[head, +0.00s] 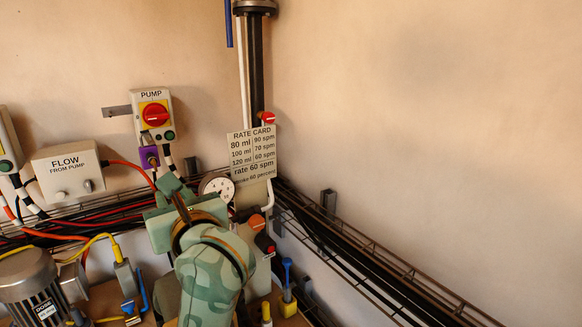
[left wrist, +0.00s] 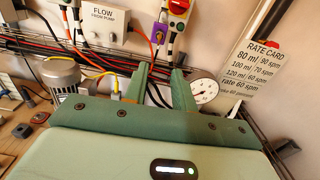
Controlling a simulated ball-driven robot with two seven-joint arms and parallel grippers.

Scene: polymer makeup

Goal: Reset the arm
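My left arm, green and camouflage-patterned, rises from the bottom middle of the head view. Its gripper (head: 172,186) points toward the back wall, below the pump switch box (head: 152,114). In the left wrist view the two green fingers of my left gripper (left wrist: 161,72) stand apart with nothing between them. A purple piece (left wrist: 158,33) hangs beyond the fingertips, under the pump switch; it also shows in the head view (head: 148,157). I cannot see my right gripper in either view.
A round gauge (head: 217,186) and a rate card (head: 252,155) are close to the right of my gripper. The flow box (head: 68,172) is on the wall at left. A motor (head: 35,285) stands at lower left. Cable trays (head: 370,270) run along the walls.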

